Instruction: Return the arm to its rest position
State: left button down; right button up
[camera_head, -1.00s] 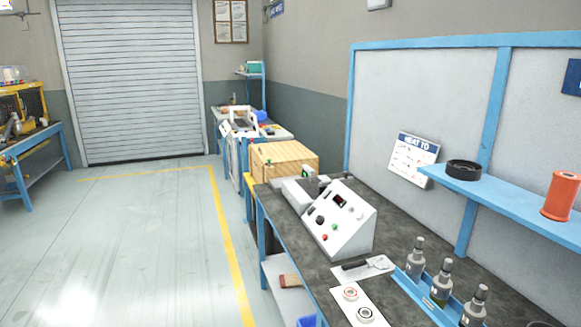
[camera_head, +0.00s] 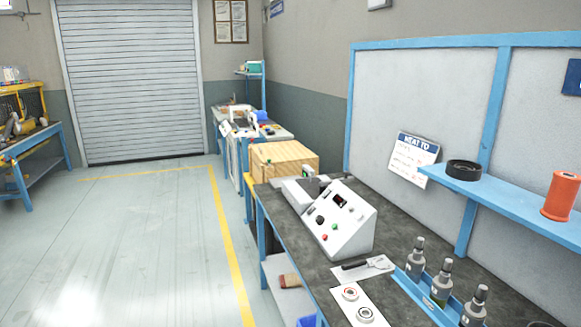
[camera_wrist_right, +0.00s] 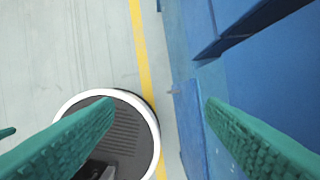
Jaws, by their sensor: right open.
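My right gripper (camera_wrist_right: 160,110) shows in the right wrist view as two green ridged fingers set wide apart. It is open, with nothing between the fingertips. It points down over the floor, beside the blue side of a bench. My round base, dark with a white rim, shows below the left finger. Neither of my grippers nor arms appears in the head view.
In the head view, the workbench (camera_head: 400,243) holds a white control box (camera_head: 340,220), several bottles (camera_head: 441,283) in a blue rack, and a wooden box (camera_head: 284,160) stands beyond. A blue shelf (camera_head: 510,207) overhangs it. The floor (camera_head: 140,250) left of the yellow line is clear.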

jog(key=s+d+f+g, duration=0.1)
jog(key=s+f, duration=0.2)
jog(key=f, duration=0.5)
jog(key=s+f, duration=0.4)
jog(key=f, duration=0.4)
jog(key=s+d+f, duration=0.2)
jog(key=s+f, duration=0.7)
jog(key=s, duration=0.2)
jog(key=shift+g, duration=0.3)
jog(key=shift+s, duration=0.1)
